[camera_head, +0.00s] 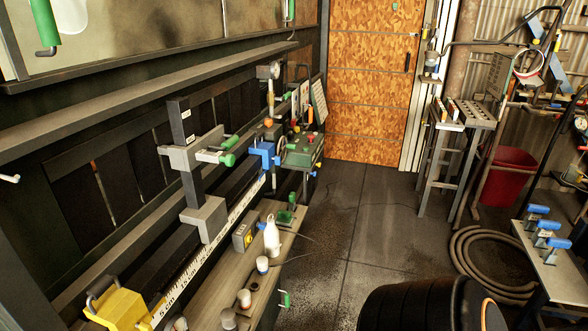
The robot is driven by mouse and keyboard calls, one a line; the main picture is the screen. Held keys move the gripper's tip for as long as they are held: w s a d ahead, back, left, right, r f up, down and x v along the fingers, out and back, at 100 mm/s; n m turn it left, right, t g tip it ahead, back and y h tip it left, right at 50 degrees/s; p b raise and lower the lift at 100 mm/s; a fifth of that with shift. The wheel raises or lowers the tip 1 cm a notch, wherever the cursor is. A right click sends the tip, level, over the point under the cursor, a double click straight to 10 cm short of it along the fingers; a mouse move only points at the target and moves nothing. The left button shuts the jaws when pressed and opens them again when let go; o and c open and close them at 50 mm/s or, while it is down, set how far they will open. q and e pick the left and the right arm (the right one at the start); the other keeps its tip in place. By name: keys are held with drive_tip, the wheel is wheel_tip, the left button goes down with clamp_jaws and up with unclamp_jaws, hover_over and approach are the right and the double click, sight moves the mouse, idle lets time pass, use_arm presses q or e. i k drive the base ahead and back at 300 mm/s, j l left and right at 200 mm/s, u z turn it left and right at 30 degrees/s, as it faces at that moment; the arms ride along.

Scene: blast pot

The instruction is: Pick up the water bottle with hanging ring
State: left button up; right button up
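A white bottle (271,237) stands upright on the wooden bench shelf (212,280), left of the picture's middle. It narrows toward the top. It is too small here to tell whether it has a hanging ring. Neither of my grippers is in view.
A small white container (262,265) stands just in front of the bottle, and a yellow-and-grey box (243,233) is to its left. A ruled rail (215,240) runs behind. A dark rounded object (420,305) fills the lower middle. The floor (345,225) between is clear.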

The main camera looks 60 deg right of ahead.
sight(273, 245)
drive_tip(key=z, duration=1.75)
drive_tip(key=i+l, duration=0.2)
drive_tip(key=l, duration=0.2)
drive_tip(key=i+l, duration=0.15)
drive_tip(key=l, duration=0.25)
drive_tip(key=i+l, duration=0.2)
drive_tip(key=l, duration=0.2)
drive_tip(key=l+u, duration=0.1)
drive_tip(key=u, duration=0.25)
drive_tip(key=l+u, duration=0.15)
drive_tip(key=u, duration=0.2)
drive_tip(key=l+u, duration=0.15)
drive_tip(key=u, duration=0.25)
drive_tip(key=i, duration=0.05)
